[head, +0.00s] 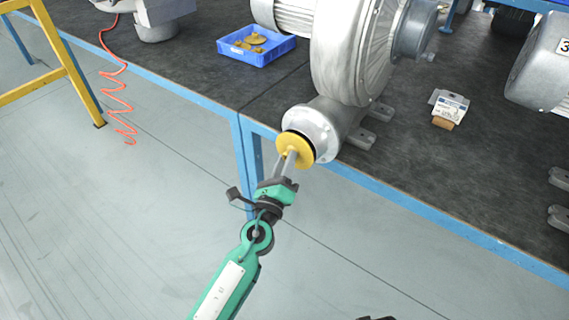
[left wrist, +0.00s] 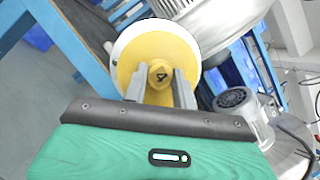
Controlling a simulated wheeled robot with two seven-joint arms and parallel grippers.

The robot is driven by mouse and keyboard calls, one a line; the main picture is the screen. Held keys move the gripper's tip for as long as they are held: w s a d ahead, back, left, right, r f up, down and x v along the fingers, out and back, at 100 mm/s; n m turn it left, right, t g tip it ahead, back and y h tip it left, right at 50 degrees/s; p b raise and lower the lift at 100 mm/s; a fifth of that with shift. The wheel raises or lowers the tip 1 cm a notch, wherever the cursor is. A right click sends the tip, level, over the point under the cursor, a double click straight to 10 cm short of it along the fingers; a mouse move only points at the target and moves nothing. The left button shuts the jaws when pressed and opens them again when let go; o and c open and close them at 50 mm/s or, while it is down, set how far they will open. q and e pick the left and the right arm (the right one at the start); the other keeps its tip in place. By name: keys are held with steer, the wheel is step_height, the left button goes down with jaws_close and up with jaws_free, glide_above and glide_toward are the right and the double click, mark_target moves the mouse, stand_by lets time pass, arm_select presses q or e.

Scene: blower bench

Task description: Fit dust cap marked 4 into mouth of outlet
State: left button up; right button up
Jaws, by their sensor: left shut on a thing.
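A yellow dust cap (head: 296,149) with a 4 on its knob is at the mouth of the blower's outlet (head: 318,131). In the left wrist view the cap (left wrist: 185,55) lies in front of the pale outlet flange (left wrist: 126,42), which shows around its rim. I cannot tell how deep the cap sits. My left gripper (head: 289,160) is shut on the cap's knob, its two fingers on either side of it in the left wrist view (left wrist: 160,88). My right gripper does not clearly show.
The grey blower (head: 345,50) stands on the dark bench (head: 210,85) with its outlet at the front edge. A blue tray (head: 258,59) holds several yellow caps. A small labelled box (head: 449,106) and another machine (head: 540,75) are at the right. A coiled red hose (head: 118,95) hangs at the left.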

arm_select(q)
steer(key=shift+w+d, duration=0.3)
stand_by(0.6)
steer(key=shift+w+d, duration=0.15)
steer(key=shift+w, duration=0.1)
stand_by(0.4)
steer(key=o, duration=1)
steer(key=shift+o, duration=0.2)
